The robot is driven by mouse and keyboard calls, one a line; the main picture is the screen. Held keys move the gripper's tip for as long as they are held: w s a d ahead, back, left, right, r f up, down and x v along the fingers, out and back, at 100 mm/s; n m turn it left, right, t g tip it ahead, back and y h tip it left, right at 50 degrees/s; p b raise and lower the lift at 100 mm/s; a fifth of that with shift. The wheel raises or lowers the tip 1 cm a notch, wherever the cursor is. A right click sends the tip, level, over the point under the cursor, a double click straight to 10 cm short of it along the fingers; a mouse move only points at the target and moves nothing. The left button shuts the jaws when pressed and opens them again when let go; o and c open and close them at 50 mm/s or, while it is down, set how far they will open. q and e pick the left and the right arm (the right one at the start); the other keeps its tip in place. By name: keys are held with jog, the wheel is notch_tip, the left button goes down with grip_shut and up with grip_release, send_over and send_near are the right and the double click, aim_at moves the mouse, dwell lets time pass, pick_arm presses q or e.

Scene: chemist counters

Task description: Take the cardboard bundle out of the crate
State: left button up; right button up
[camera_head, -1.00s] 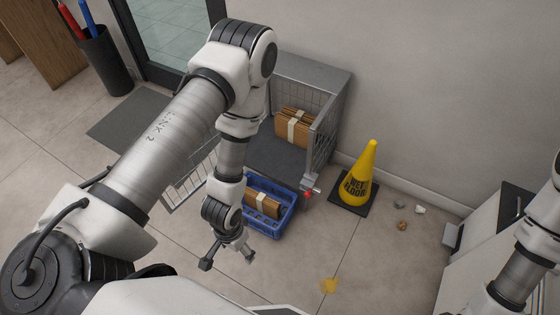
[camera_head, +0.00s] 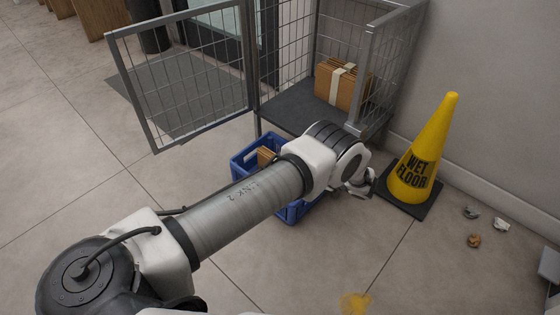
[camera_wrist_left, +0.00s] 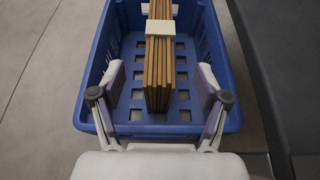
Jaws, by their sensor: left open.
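The blue crate (camera_head: 243,170) stands on the floor in front of the wire cage, partly behind my left arm. A cardboard bundle of upright brown sheets with a pale band (camera_wrist_left: 159,66) is inside the crate. A corner of the bundle (camera_head: 265,156) shows past my arm in the head view. In the left wrist view my left gripper (camera_wrist_left: 160,82) is open over the crate (camera_wrist_left: 207,43), with one finger on each side of the bundle and a gap to both sides. My right gripper is out of view.
The wire cage (camera_head: 281,117) has its door (camera_head: 150,90) swung open to the left; another banded cardboard bundle (camera_head: 339,87) stands in it. A yellow wet floor cone (camera_head: 423,150) stands right of the crate. Crumpled scraps (camera_head: 473,240) lie farther right. Floor at the left is clear.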

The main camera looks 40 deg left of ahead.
pick_arm(q)
jog(key=b+x, duration=0.4)
jog(key=x, duration=0.3)
jog(key=shift+a+f+b, duration=0.15)
jog(key=shift+f+b, duration=0.15)
jog(key=shift+b, duration=0.05)
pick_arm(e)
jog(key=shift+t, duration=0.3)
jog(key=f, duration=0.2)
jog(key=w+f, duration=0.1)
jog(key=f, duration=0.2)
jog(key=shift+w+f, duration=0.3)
pick_arm(q)
jog(key=shift+a+r, duration=0.1)
jog(key=shift+a, duration=0.1)
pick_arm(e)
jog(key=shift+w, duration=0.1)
pick_arm(q)
jog(key=shift+r, duration=0.1)
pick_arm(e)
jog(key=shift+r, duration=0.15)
pick_arm(q)
jog(key=shift+c, duration=0.7)
grip_shut()
